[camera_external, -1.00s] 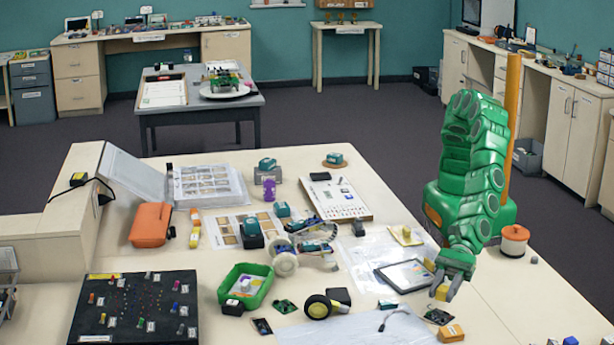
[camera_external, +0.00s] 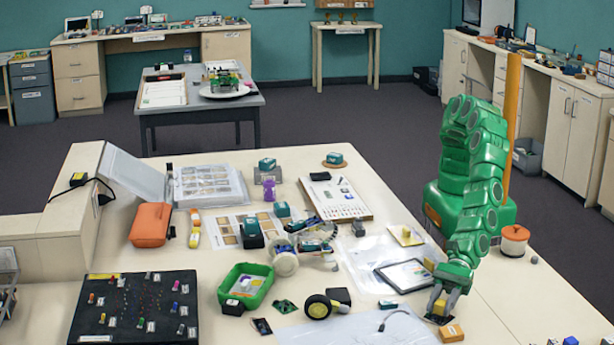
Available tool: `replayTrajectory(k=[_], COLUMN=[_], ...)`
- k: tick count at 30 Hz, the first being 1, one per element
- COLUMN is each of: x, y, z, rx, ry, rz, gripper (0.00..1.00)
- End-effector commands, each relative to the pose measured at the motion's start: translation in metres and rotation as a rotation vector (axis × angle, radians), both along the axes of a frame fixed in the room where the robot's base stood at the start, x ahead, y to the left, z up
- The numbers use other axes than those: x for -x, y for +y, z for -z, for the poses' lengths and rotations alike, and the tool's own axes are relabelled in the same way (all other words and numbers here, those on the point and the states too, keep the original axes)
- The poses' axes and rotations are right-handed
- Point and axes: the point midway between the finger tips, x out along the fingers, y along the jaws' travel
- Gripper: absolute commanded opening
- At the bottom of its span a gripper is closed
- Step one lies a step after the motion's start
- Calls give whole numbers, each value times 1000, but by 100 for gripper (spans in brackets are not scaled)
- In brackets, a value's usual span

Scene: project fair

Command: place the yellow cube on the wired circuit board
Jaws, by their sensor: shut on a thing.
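My gripper (camera_external: 441,308) is shut on the yellow cube (camera_external: 440,306) at the right front of the large table, fingers pointing down. Only part of the cube shows between the fingers. The cube is low, right at a small dark green circuit board (camera_external: 437,319); the gripper and cube mostly hide this board. I cannot tell whether the cube touches it. A thin cable (camera_external: 393,313) curves on the table to the left of this board; I cannot see clearly whether it joins it. Another small green board (camera_external: 285,307) lies further left.
An orange-yellow block (camera_external: 451,333) lies close in front of my gripper. A framed dark-edged tablet (camera_external: 405,275) lies behind it to the left. A yellow piece on a pale pad (camera_external: 407,236) sits further back. The table's right front (camera_external: 510,310) is mostly clear.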

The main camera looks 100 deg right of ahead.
Motion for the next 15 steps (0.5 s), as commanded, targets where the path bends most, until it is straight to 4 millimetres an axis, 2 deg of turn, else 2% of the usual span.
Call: replayTrajectory(k=[5,6,11,15], x=[1,1,1,0], y=[0,0,0,0], z=[2,2,2,2], rx=[0,0,0,0], ry=[0,0,0,0], rz=[-1,-1,-1,-1], gripper=[7,36,60,60])
